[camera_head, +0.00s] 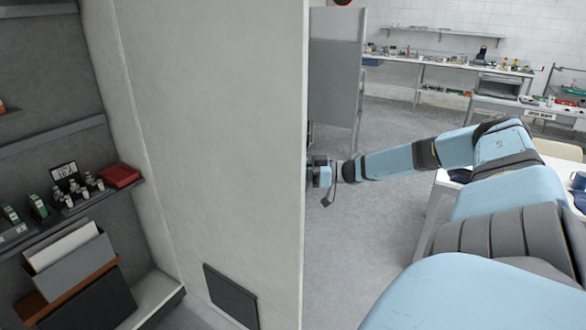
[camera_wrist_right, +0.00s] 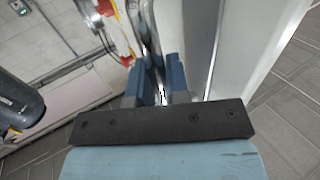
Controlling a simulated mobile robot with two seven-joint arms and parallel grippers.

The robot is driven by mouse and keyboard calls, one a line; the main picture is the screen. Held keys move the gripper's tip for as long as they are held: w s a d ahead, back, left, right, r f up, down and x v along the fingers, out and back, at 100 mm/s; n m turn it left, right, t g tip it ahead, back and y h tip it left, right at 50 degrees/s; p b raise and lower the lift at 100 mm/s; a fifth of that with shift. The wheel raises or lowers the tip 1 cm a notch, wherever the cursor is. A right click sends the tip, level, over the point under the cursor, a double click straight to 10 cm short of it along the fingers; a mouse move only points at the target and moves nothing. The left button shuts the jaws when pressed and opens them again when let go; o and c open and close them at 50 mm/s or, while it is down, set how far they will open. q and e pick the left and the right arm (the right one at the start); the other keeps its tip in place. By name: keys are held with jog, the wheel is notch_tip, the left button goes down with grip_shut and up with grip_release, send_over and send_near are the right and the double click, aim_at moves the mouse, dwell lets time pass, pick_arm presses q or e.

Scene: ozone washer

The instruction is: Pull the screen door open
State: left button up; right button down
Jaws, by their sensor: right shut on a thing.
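A pale grey panel (camera_head: 336,70) stands upright past the edge of a large whitish wall; I cannot tell if it is the screen door. My right arm reaches in from the right, and its gripper (camera_head: 318,175) is at that wall's edge, its fingertips partly hidden. In the right wrist view my right gripper (camera_wrist_right: 162,82) is shut on a narrow, shiny upright metal strip (camera_wrist_right: 152,45), which seems to be part of the screen door. My left gripper is out of view.
The large whitish wall (camera_head: 215,120) fills the middle and hides what lies behind it. Shelves with small bottles (camera_head: 80,195) and a red box (camera_head: 120,176) are at left. Grey floor (camera_head: 385,215) is open beyond my arm. A cluttered workbench (camera_head: 440,66) stands at the back.

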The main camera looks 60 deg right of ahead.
jog(key=shift+d, duration=0.25)
jog(key=c, duration=1.1)
grip_release()
jog(key=shift+r, duration=0.1)
jog(key=p+v, duration=0.7)
jog(key=v, duration=0.7)
jog(key=shift+a, duration=0.1)
